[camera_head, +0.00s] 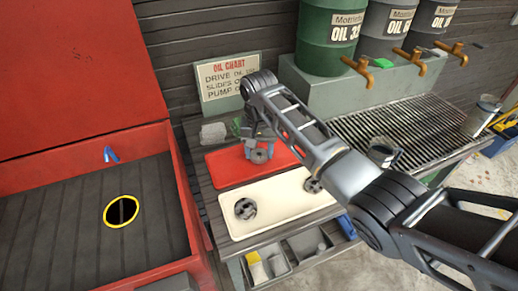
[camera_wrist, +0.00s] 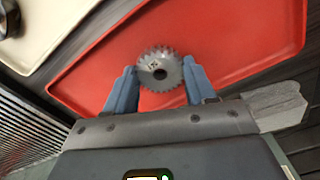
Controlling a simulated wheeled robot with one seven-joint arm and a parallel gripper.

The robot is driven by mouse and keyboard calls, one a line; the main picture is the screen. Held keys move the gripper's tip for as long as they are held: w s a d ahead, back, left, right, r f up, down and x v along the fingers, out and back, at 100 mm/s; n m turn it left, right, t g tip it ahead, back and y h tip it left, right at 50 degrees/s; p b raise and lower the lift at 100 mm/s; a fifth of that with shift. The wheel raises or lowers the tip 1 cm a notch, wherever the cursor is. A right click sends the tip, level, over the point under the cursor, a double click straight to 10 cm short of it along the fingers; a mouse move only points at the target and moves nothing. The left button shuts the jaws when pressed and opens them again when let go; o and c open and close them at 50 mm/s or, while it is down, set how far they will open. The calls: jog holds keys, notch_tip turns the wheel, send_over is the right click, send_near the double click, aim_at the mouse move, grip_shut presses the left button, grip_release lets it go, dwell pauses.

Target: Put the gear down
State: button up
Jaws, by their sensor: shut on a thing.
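A grey toothed gear (camera_wrist: 159,70) with a dark centre hole sits between the two blue fingers of my gripper (camera_wrist: 160,82) in the wrist view. The fingers touch its sides, so my gripper is shut on it. In the head view the gear (camera_head: 259,155) hangs below my gripper (camera_head: 257,140), over the red tray (camera_head: 224,171). The red tray also fills much of the wrist view (camera_wrist: 240,45). I cannot tell the exact gap between gear and tray. No other part shows in the red tray.
A cream tray (camera_head: 280,205) beside the red one holds dark round parts (camera_head: 245,208). An oil chart sign (camera_head: 228,81) stands behind. A slatted rack (camera_head: 415,125) lies to the right below oil drums (camera_head: 330,35). A red cabinet (camera_head: 80,75) with a yellow-rimmed hole (camera_head: 121,226) is at left.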

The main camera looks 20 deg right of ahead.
jog(key=shift+f, duration=0.15)
jog(key=o, duration=1.2)
notch_tip(320, 180, up, 12)
jog(key=shift+r, duration=0.2)
